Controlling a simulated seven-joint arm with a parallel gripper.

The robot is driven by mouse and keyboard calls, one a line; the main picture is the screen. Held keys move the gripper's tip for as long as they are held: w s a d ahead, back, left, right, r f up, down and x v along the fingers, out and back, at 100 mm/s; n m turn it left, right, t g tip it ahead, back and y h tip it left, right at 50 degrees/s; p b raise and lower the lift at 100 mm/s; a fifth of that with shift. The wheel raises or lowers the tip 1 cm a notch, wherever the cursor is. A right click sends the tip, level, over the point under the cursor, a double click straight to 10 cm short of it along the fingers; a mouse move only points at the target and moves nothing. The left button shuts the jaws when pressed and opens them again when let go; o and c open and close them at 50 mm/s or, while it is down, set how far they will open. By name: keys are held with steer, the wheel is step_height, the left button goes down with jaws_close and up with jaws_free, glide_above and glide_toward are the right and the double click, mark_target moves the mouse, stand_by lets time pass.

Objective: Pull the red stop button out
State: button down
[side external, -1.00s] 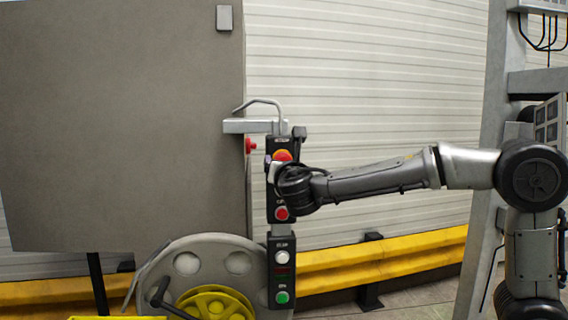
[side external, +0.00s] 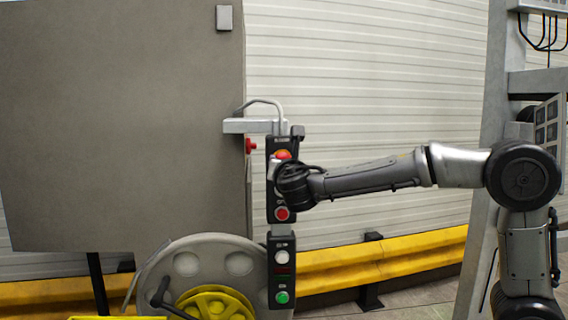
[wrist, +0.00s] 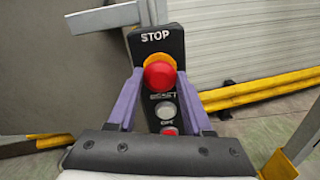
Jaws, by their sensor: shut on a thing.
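The red stop button (wrist: 160,75) is a round dome in a yellow-orange collar below the word STOP on a dark control box (wrist: 155,38). In the side external view the button (side external: 281,155) shows just above my gripper (side external: 276,172), which partly covers the box. In the wrist view the purple fingers of my gripper (wrist: 160,72) lie along the left and right edges of the box.
Below the stop button are a white button (wrist: 164,110) and another red button (wrist: 169,131). The box hangs from a grey bracket (side external: 250,126). A grey panel (side external: 120,120) stands left, a wheel (side external: 190,262) below, and a yellow rail (side external: 400,255) behind.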

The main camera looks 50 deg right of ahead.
steer(key=shift+a, duration=0.1)
steer(key=shift+s+a, duration=0.35)
steer(key=shift+s, duration=0.05)
steer(key=shift+c, duration=1.5)
jaws_free()
steer(key=v, duration=1.4)
steer(key=shift+d, duration=0.15)
